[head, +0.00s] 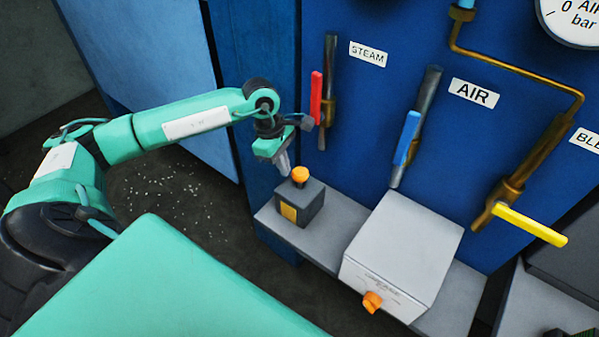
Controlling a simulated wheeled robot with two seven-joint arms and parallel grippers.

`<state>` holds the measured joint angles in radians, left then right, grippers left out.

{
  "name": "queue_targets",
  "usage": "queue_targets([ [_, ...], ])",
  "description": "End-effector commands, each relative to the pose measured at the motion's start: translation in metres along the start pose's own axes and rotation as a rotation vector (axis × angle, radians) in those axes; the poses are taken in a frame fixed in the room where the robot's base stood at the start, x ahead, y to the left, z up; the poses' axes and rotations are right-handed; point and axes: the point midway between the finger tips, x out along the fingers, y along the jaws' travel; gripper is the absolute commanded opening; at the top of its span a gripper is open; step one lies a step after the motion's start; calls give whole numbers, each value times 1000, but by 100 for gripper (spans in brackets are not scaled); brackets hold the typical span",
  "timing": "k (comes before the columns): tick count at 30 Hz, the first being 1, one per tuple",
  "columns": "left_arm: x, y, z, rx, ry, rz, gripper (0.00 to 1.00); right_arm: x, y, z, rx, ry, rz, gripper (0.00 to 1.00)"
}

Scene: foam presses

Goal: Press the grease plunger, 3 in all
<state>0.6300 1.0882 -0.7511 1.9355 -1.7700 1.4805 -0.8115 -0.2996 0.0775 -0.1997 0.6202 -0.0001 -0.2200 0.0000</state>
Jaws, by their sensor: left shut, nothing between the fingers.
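The grease plunger (300,175) is an orange knob on top of a small dark grey box (299,208) with a yellow label. The box stands on the left part of a grey ledge. My left gripper (284,170) is shut and empty, with its fingers pointing down. Its tips are just left of the orange knob, close to its height in the picture. I cannot tell whether they touch it. My right gripper is not in view.
A light grey box (405,250) with an orange knob (372,301) stands right of the plunger. On the blue panel are a red lever (316,98), a blue lever (406,138) and a yellow lever (530,225). Pipes run beside them.

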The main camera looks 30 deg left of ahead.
Motion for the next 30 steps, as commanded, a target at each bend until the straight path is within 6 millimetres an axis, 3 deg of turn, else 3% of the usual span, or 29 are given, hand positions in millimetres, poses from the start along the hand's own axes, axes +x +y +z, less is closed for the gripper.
queue_targets([
  [8, -10, 1, 0, 1, 1, 4, 0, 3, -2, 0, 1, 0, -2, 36],
  [21, -102, 1, -1, 1, -1, 5, 0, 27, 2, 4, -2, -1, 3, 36],
  [30, -136, 0, -1, -1, -2, 1, 0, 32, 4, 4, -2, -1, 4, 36],
])
